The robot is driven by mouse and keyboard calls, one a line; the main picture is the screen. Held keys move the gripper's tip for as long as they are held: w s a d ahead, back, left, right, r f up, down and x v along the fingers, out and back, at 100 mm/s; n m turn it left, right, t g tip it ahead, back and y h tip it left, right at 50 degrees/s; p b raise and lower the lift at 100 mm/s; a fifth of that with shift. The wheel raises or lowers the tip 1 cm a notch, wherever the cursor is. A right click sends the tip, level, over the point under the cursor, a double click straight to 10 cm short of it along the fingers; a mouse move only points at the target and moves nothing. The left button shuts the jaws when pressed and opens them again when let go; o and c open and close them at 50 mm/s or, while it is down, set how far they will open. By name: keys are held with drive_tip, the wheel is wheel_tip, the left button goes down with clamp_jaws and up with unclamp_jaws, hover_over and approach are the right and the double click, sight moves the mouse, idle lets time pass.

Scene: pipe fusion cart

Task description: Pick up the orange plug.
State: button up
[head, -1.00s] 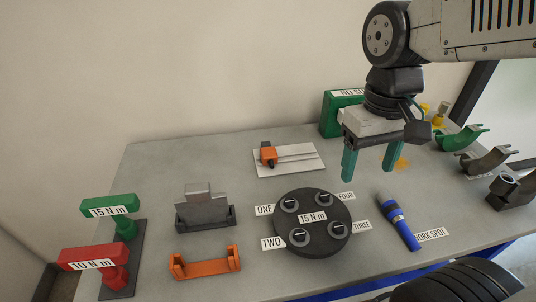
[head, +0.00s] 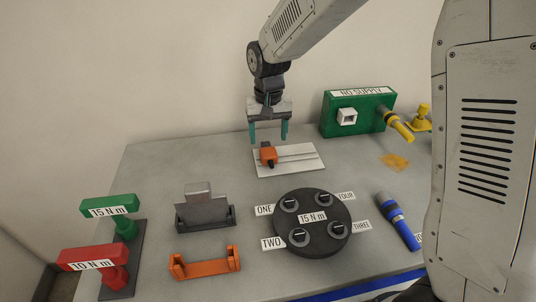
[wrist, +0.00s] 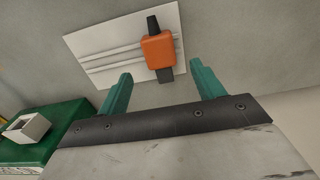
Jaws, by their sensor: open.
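The orange plug (head: 268,155) is a small orange block with dark ends. It sits on a white grooved plate (head: 300,160) at the back middle of the table. In the wrist view the orange plug (wrist: 158,50) lies ahead of the fingertips, roughly between their lines. My gripper (head: 269,137) has two green fingers and is open and empty. It hangs pointing down, above and just behind the plug, and appears apart from it. In the wrist view my gripper (wrist: 160,77) shows both fingers spread with nothing between them.
A green box labelled NO SUPPLY (head: 370,110) with a white socket stands to the right, a yellow plug (head: 399,125) beside it. In front are a black disc (head: 322,240), a grey clamp block (head: 204,210), an orange bracket (head: 205,264) and a blue cylinder (head: 397,220).

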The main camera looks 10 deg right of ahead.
sight(268, 150)
drive_tip(key=f, duration=0.5)
drive_tip(key=shift+s+f, duration=0.25)
drive_tip(key=shift+f, duration=0.15)
drive_tip(key=c, duration=1.1)
